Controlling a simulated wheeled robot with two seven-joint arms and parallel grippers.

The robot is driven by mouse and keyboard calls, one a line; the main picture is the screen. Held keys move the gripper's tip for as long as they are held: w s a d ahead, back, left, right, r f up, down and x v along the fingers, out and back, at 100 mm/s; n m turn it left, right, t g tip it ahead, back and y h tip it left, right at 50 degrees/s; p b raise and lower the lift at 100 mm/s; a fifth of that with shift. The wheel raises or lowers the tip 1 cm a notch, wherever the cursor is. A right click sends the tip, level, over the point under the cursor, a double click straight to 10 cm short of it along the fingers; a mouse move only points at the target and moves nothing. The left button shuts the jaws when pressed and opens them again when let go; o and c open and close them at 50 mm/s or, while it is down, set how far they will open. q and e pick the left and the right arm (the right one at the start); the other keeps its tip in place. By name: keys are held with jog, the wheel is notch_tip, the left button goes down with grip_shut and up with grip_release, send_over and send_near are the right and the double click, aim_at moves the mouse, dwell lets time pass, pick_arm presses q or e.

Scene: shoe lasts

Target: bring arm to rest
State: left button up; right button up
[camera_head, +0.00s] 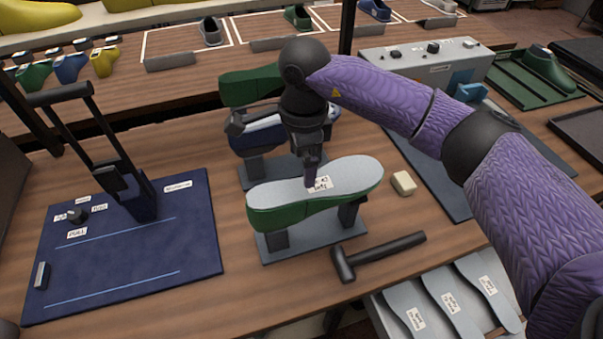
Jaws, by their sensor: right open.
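My right arm comes in from the right in a purple sleeve. Its dark gripper (311,172) points down over the grey insole (345,176) that lies on an upturned green shoe last (290,219). The jaws are open, with the fingertips close to the insole's label; I cannot tell whether they touch it. The last sits on a grey stand (315,250) on the wooden table. My left gripper is not in view.
A black hammer (375,254) lies in front of the stand. A cream block (403,183) sits to its right. Behind is another stand with a blue-and-white last (262,138). A blue mat (120,255) with a black lever device is left. Several insoles lie in a tray (383,316) at front right.

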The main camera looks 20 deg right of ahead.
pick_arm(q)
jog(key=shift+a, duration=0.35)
pick_arm(e)
notch_tip(320, 180, up, 4)
jog(key=shift+r, duration=0.25)
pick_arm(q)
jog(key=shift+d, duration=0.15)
